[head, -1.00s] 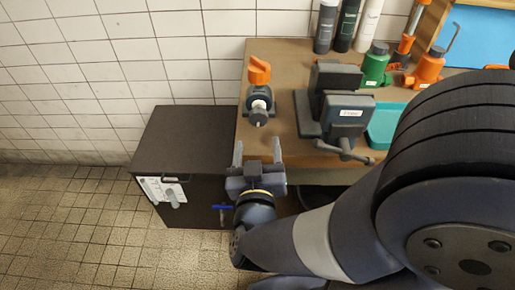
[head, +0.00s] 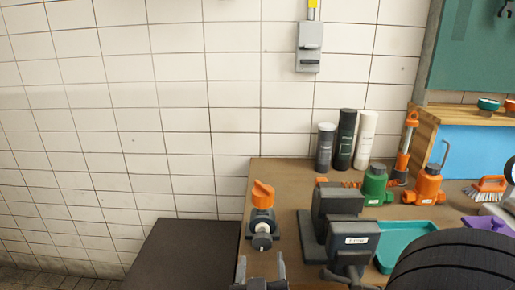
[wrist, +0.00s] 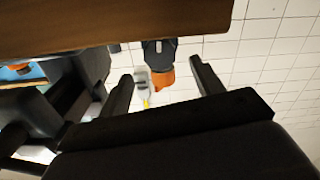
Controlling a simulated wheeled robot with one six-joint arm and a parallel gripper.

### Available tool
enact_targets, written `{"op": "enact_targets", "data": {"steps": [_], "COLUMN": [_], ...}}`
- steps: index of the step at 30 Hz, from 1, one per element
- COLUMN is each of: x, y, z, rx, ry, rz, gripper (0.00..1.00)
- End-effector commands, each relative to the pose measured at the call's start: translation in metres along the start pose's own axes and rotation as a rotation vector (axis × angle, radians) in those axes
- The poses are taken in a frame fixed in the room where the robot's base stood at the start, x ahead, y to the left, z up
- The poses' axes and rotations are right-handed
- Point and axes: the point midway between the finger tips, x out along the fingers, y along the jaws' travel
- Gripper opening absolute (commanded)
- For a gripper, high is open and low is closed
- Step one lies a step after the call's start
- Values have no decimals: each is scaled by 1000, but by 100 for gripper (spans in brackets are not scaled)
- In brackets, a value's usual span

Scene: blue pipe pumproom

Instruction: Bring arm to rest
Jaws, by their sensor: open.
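My gripper (head: 261,270) shows at the bottom edge of the head view, its two fingers apart with nothing between them. In the wrist view my gripper (wrist: 160,85) is also open and empty. The valve with an orange handle (head: 263,194) stands on the bench's left end, just beyond the fingertips in the head view and apart from them. Its orange handle (wrist: 167,74) shows between the fingers in the wrist view, farther off. Most of my arm is below the head view's edge.
The wooden bench (head: 285,172) holds a dark vise (head: 338,215), a teal tray (head: 410,240), green (head: 375,185) and orange fittings (head: 428,184), and several bottles (head: 345,140). A dark cabinet (head: 180,250) stands left of the bench. A grey switch box (head: 309,47) hangs on the tiled wall.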

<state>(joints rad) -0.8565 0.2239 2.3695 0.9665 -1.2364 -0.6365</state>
Motion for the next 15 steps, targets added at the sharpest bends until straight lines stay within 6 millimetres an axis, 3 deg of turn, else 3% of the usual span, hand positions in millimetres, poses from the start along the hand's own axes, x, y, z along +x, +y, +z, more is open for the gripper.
{"op": "enact_targets", "data": {"steps": [15], "x": [70], "y": [1], "z": [0], "rx": [1], "ry": [-1], "rz": [3], "gripper": [63]}}
